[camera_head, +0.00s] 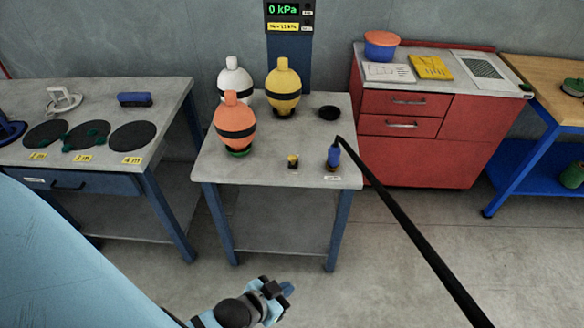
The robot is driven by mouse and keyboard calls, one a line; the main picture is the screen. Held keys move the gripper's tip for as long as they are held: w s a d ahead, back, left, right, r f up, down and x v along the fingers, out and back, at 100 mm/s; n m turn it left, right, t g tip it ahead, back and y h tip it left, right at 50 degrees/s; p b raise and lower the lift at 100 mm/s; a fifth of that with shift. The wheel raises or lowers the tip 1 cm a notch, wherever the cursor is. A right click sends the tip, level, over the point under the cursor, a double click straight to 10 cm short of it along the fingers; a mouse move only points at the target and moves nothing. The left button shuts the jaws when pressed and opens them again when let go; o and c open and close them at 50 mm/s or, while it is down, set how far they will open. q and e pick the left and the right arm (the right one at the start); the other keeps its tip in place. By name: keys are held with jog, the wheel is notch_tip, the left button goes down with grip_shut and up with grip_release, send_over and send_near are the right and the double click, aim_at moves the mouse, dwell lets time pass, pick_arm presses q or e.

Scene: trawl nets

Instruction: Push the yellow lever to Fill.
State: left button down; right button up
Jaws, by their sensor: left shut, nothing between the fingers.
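A small yellow-and-black fitting (293,161) stands near the front of the middle grey table (265,173). I cannot tell for sure whether it is the yellow lever, and no Fill mark is readable. A blue fitting (333,157) with a small pale label stands to its right, where the tip of a long black hose or rod (410,230) meets it in the picture. My left gripper (287,289) is shut and empty, low in the picture, in front of the table and apart from both fittings. My right gripper is not in view.
Orange (235,118), white (233,78) and yellow (283,86) floats stand at the back left of the table. A display (283,10) above reads 0 kPa. A red cabinet (440,150) stands right, another table (100,100) left. The black rod crosses the right foreground.

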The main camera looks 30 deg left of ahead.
pick_arm(q)
jog(key=w+a+f+t+b, duration=0.2)
jog(key=w+f+t+b, duration=0.1)
jog(key=w+b, duration=0.35)
jog(key=w+a+f+t+b, duration=0.25)
jog(key=w+f+b, duration=0.2)
jog(key=w, duration=0.25)
jog(key=w+a+f+n+t+y+b, duration=0.1)
jog(key=w+a+n+t+y+b, duration=0.2)
jog(key=w+a+n+y+b, duration=0.6)
jog(key=w+a+y+b, duration=0.3)
jog(key=w+y+b, duration=0.1)
jog(key=y, duration=0.2)
jog(key=shift+a+f+t, duration=0.15)
jog(key=shift+f+t, duration=0.2)
jog(key=shift+f, duration=0.05)
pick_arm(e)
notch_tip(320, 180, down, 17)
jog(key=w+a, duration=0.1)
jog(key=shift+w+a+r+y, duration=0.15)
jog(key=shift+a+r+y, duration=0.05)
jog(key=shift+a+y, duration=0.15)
pick_arm(q)
jog(key=shift+r, duration=0.1)
